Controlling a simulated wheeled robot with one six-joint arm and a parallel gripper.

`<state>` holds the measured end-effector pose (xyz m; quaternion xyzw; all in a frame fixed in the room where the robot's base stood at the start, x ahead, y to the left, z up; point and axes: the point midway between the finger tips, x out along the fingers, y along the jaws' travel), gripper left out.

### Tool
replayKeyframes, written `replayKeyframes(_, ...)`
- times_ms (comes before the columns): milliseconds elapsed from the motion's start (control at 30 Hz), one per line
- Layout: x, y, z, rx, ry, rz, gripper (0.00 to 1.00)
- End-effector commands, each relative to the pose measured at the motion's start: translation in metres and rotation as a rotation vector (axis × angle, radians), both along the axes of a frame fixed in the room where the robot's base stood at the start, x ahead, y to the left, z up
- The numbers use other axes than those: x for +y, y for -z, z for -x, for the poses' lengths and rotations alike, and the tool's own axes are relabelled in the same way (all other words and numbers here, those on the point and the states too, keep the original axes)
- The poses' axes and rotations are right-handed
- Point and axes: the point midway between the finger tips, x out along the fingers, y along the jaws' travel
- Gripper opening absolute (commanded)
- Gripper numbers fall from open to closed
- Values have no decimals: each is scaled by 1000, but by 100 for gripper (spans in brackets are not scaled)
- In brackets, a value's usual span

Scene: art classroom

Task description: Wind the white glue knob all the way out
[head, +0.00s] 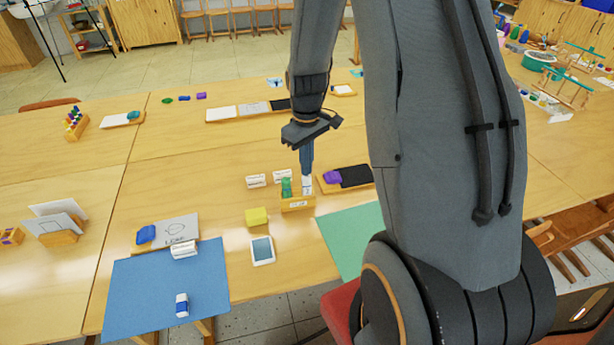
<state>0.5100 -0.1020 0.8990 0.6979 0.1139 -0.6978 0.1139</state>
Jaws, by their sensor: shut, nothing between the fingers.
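A small wooden box (290,207) stands on the table near the middle of the head view. It holds a green stick-like item (286,187) and a white one (307,186), which looks like the white glue. My gripper (306,171) points straight down just above the white item, its fingers shut with nothing between them. I cannot tell whether the fingertips touch its top. The knob itself is too small to make out.
White blocks (256,181) lie behind and left of the box. A yellow block (256,216) and a tablet-like item (262,251) lie in front-left.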

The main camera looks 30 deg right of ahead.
Motion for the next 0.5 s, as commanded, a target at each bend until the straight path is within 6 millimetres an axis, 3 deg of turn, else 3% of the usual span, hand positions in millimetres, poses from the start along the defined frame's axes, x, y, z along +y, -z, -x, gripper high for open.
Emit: replayKeyframes(500,0,8,0,0,0,0,0)
